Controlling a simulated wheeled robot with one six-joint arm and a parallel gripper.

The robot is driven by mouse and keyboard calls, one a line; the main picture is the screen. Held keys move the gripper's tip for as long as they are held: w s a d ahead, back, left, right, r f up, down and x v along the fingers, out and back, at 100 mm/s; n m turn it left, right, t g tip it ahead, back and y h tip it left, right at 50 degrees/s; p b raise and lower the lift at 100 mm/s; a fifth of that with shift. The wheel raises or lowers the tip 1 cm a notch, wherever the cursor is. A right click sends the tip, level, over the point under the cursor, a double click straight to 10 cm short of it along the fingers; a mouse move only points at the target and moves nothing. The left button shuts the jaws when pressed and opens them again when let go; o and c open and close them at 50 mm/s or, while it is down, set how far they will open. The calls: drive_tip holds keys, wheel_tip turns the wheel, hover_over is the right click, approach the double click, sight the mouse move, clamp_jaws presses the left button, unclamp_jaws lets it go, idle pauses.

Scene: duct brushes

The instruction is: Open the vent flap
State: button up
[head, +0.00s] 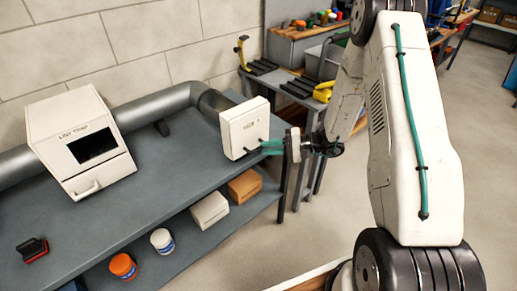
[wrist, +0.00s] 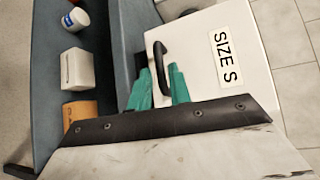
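The vent flap (head: 244,128) is the white square front on the end of the grey duct, and it looks shut in the head view. In the wrist view the white flap (wrist: 265,50) carries a "SIZE S" label and a black bar handle (wrist: 160,66). My gripper (head: 268,147) is at the lower part of the flap, in front of the handle. In the wrist view its two teal fingers (wrist: 159,80) stand apart, one on each side of the handle's lower end. Contact with the handle cannot be made out.
The duct (head: 160,104) runs along a grey bench (head: 150,195) to a white lint trap box (head: 80,143). A red-and-black brush (head: 32,250) lies on the bench. Boxes and tubs stand on the shelf below. A tool table is behind; the floor to the right is clear.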

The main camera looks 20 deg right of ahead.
sight(259, 147)
drive_tip(key=shift+x, duration=2)
clamp_jaws()
